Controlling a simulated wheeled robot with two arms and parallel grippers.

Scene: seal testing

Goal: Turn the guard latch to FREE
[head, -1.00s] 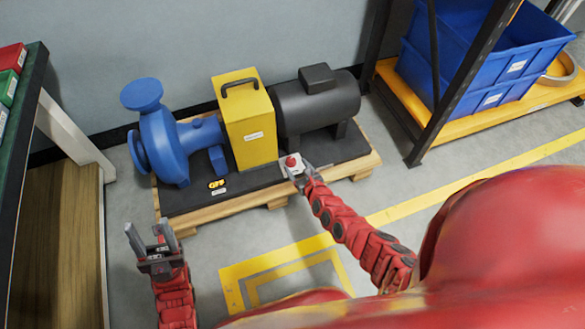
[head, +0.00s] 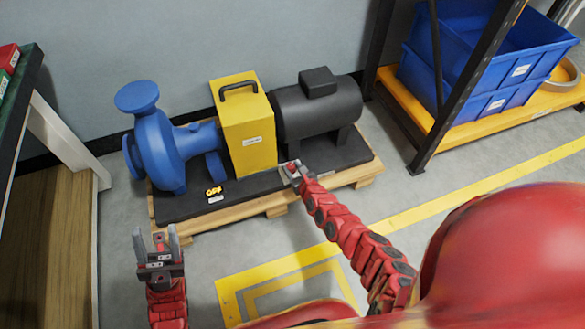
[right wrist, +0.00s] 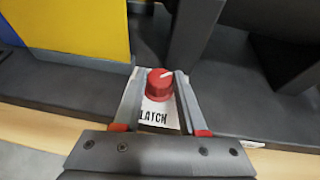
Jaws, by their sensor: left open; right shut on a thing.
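The guard latch is a red knob (right wrist: 159,84) on a white plate marked LATCH (right wrist: 153,116), on the front edge of the pump base, just right of the yellow guard (head: 247,125). A white pointer mark on the knob aims to the upper right in the right wrist view. My right gripper (head: 292,167) is at the knob, and in the right wrist view its fingers (right wrist: 160,88) are shut on it from both sides. My left gripper (head: 156,240) is open and empty, left of the pallet, fingers pointing up.
A blue pump (head: 160,150) and a dark motor (head: 318,107) stand on the black base over a wooden pallet (head: 275,203). A shelf with blue bins (head: 480,60) is at right, a table (head: 25,110) at left. Grey floor in front is clear.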

